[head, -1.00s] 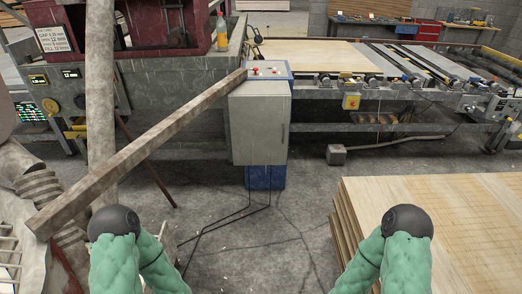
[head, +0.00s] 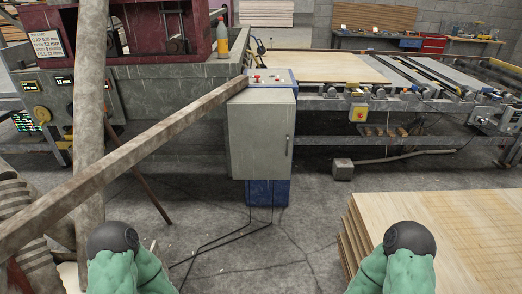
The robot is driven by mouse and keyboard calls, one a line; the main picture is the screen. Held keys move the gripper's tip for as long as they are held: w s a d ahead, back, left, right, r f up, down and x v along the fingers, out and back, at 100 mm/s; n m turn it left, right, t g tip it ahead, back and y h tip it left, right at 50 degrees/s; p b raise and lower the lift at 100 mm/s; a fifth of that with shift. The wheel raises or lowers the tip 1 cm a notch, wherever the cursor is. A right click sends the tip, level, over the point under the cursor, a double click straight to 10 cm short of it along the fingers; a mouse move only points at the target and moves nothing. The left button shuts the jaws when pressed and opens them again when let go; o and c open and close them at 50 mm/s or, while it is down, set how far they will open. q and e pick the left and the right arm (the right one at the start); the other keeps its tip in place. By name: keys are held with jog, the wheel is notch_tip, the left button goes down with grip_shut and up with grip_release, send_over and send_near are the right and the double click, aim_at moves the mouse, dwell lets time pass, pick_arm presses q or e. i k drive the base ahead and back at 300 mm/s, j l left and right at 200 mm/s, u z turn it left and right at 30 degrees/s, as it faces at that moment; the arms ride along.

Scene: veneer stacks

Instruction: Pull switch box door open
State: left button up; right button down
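The switch box (head: 258,136) is a grey upright cabinet ahead of me, near the middle of the head view. Its front door looks shut. A narrow dark upright handle (head: 288,145) sits near the door's right edge. Red buttons (head: 257,78) show on the panel on top, and the lower base (head: 268,193) is blue. Two green parts of my arms with dark round joints show at the bottom left and bottom right, well apart from the box. Neither gripper is in view.
A long beam (head: 130,158) slants from the lower left to the box's top left corner. A stack of veneer sheets (head: 455,225) stands at the right front. Dark cables (head: 222,240) run over the floor. The concrete floor (head: 310,215) between box and stack is clear.

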aim_at(261, 135)
jog(key=i+z, duration=0.25)
jog(key=i, duration=0.7)
